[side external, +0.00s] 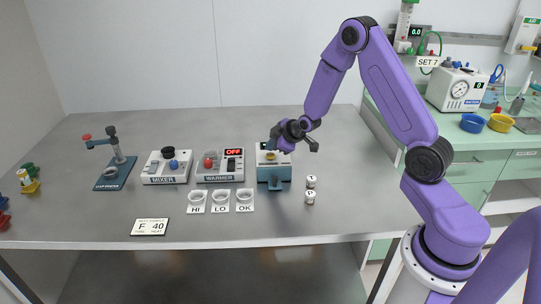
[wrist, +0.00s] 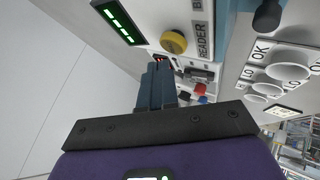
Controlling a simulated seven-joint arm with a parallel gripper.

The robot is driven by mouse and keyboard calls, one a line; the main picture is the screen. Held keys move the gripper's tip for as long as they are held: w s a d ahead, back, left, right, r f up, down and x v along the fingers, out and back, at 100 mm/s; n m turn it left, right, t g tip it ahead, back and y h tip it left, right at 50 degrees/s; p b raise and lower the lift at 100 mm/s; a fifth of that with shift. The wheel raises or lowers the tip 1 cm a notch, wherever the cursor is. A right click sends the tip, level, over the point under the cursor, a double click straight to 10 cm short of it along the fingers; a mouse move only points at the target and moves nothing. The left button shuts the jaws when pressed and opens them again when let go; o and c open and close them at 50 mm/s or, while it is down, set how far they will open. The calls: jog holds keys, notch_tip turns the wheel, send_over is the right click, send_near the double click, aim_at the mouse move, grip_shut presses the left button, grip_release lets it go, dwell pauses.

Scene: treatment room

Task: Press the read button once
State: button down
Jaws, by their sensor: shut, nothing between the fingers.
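The reader (side external: 273,176) is a white and blue box at the right end of the device row. Its round yellow button (side external: 270,156) is on top; in the wrist view, the yellow button (wrist: 173,42) sits between a lit green display and the READER label (wrist: 203,40). My gripper (wrist: 155,75) is shut and empty, its dark blue fingers just below the button in that picture. In the side view it hangs above and close to the reader. I cannot tell whether the fingertips touch the button, but in the wrist view they look apart.
The warmer (side external: 220,165), with OFF lit, and the mixer (side external: 167,167) stand left of the reader. HI, LO and OK cup holders (side external: 220,198) are in front. A cap press (side external: 115,170) is further left.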

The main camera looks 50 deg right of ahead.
aim_at(272, 156)
jog(key=shift+f, duration=0.1)
dwell(0.7)
jog(key=shift+f, duration=0.35)
jog(key=shift+f, duration=0.5)
dwell(0.8)
jog(key=shift+r, duration=0.9)
jog(key=shift+r, duration=0.1)
jog(key=shift+r, duration=2.45)
